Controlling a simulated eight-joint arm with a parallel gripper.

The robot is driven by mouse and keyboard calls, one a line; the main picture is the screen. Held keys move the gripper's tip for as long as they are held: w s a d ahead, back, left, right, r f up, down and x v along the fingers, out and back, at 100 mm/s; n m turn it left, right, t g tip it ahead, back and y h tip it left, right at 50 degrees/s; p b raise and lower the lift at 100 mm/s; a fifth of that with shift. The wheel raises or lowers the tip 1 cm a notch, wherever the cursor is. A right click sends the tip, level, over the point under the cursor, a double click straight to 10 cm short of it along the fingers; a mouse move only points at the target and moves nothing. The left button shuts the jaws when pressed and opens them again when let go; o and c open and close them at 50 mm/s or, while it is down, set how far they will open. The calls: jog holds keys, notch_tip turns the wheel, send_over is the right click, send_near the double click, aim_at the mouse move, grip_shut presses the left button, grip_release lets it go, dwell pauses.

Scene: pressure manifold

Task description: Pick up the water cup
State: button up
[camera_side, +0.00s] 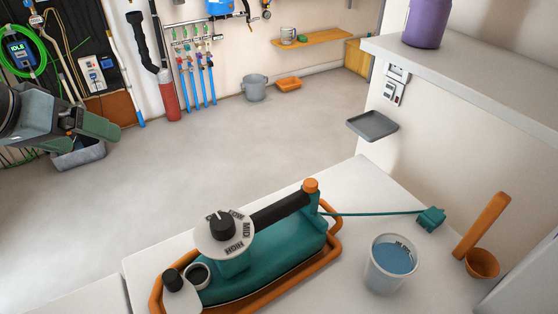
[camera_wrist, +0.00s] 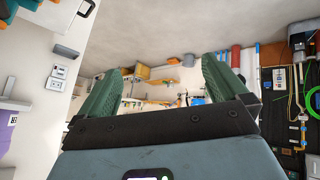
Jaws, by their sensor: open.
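The water cup (camera_side: 392,265) is a clear, pale cup with blue water in it. It stands upright on the white counter (camera_side: 350,190) at the lower right of the side view, to the right of the teal appliance. I do not make it out in the wrist view. My gripper (camera_side: 108,132) is at the far left of the side view, well away from the cup. In the wrist view my gripper (camera_wrist: 163,72) shows two green fingers spread wide, with nothing between them.
A teal appliance (camera_side: 275,250) with a dial sits in an orange-rimmed tray left of the cup. Its cord runs to a teal plug (camera_side: 431,218) behind the cup. An orange scoop (camera_side: 482,263) stands at right. A shelf (camera_side: 470,75) overhangs behind. The floor between is open.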

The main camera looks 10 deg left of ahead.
jog(key=w+d+r+n+h, duration=0.1)
jog(key=w+d+n+h, duration=0.15)
jog(key=d, duration=0.45)
jog(key=w+d+n+h, duration=0.1)
jog(key=d+n, duration=0.3)
jog(key=d, duration=0.3)
jog(key=w+d+r+n+h, duration=0.15)
jog(key=d+n, duration=0.25)
jog(key=d, duration=0.4)
jog(key=s+d+f+n+h, duration=0.1)
jog(key=s+d+n+h, duration=0.15)
jog(key=d, duration=0.45)
jog(key=s+d+f+n+g+h, duration=0.1)
jog(key=s+d+f+n, duration=0.1)
jog(key=d+n, duration=0.35)
jog(key=s+d+f+n+h, duration=0.1)
jog(key=s+d+n+h, duration=0.15)
jog(key=d, duration=0.65)
send_near(399, 267)
jog(key=shift+a+r+m, duration=0.35)
jog(key=shift+r+m, duration=0.05)
jog(key=shift+r, duration=0.25)
jog(key=shift+f, duration=0.55)
jog(key=shift+w+d+f, duration=0.15)
jog(key=shift+d, duration=0.15)
jog(key=shift+x, duration=3.35)
jog(key=shift+d, duration=0.1)
